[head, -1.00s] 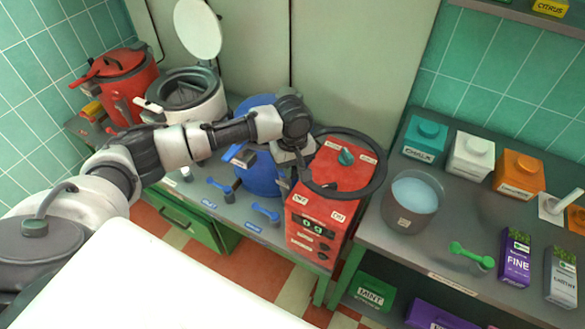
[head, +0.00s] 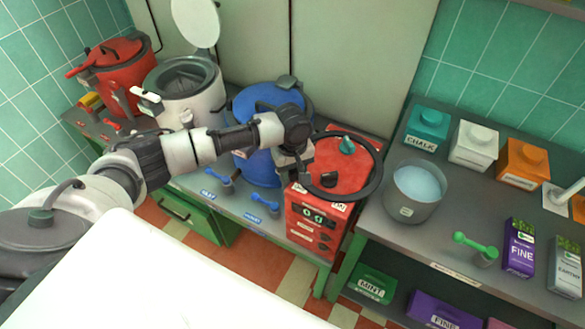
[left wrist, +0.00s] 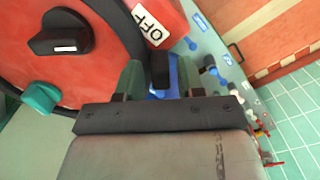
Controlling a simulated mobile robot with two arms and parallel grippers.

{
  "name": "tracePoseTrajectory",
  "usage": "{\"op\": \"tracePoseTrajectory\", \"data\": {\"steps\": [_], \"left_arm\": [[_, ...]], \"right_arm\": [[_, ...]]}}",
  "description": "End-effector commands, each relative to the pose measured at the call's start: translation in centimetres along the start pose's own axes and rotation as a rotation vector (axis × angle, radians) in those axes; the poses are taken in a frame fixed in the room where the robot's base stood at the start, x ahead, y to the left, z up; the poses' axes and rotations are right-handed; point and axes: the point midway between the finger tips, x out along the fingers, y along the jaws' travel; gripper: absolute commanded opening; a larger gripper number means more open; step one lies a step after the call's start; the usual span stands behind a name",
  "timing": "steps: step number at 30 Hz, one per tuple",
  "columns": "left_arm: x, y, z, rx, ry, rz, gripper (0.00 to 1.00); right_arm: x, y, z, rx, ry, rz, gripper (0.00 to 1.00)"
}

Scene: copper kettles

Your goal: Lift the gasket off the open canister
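The gasket (head: 379,178) is a large dark ring, held over the top of the red box. My left gripper (head: 303,170) is shut on its left side. In the left wrist view a dark part of the gasket (left wrist: 160,70) sits between the fingertips of my left gripper (left wrist: 160,80). The open canister (head: 205,103) is white with a dark rim and stands back left, apart from the gasket. Its round white lid (head: 195,22) is raised. My right gripper is not in view.
The red box (head: 320,215) has a teal knob and a black knob on top. A blue canister (head: 262,105) stands close behind my gripper, and a red canister (head: 118,85) at far left. A grey pot (head: 412,200) stands right of the gasket.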

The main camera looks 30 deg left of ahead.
Motion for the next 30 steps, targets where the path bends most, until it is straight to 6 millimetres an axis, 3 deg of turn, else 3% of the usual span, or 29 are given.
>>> {"op": "tracePoseTrajectory", "data": {"steps": [2, 13, 24, 30], "left_arm": [[0.0, 0.0, 0.0, 0.000, 0.000, 0.000, 0.50], [-0.7, 0.0, 0.0, 0.000, 0.000, 0.001, 0.50], [-7.6, 0.1, 0.0, 0.001, 0.002, 0.004, 0.50], [-10.1, 0.0, 0.0, 0.001, 0.000, 0.001, 0.50]], "right_arm": [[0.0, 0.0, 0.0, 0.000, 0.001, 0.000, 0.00], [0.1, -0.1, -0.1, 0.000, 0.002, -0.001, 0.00], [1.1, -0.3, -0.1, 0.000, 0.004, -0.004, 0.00], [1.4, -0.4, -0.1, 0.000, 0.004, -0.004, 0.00]]}}
